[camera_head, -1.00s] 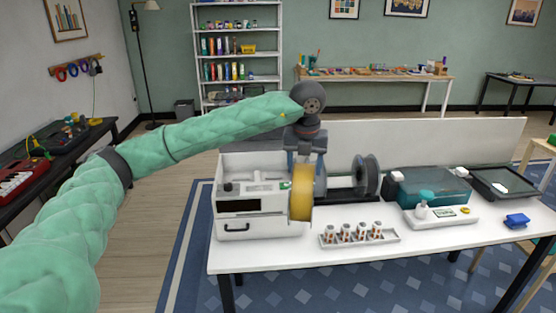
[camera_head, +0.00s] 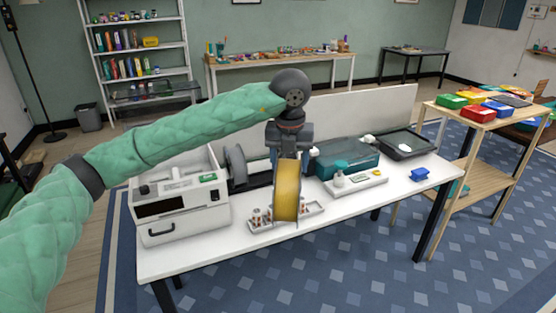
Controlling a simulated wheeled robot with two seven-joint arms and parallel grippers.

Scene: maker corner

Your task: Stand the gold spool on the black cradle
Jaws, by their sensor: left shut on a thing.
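The gold spool (camera_head: 287,191) hangs upright from my left gripper (camera_head: 288,155), which is shut on it from above. It appears above the white table, in front of part of the small tray. The black cradle (camera_head: 259,180) lies on the table behind and to the left of the spool. A dark grey spool (camera_head: 236,165) stands upright on the cradle's left part. The cradle's right part is hidden behind the gold spool and my gripper. My right gripper is out of view.
The white table (camera_head: 190,254) holds a white machine (camera_head: 183,208) at left and a small tray (camera_head: 314,210) with several pieces. A teal-lidded box (camera_head: 345,160), a white device (camera_head: 357,186), a blue block (camera_head: 420,174) and a black tray (camera_head: 408,141) stand at right.

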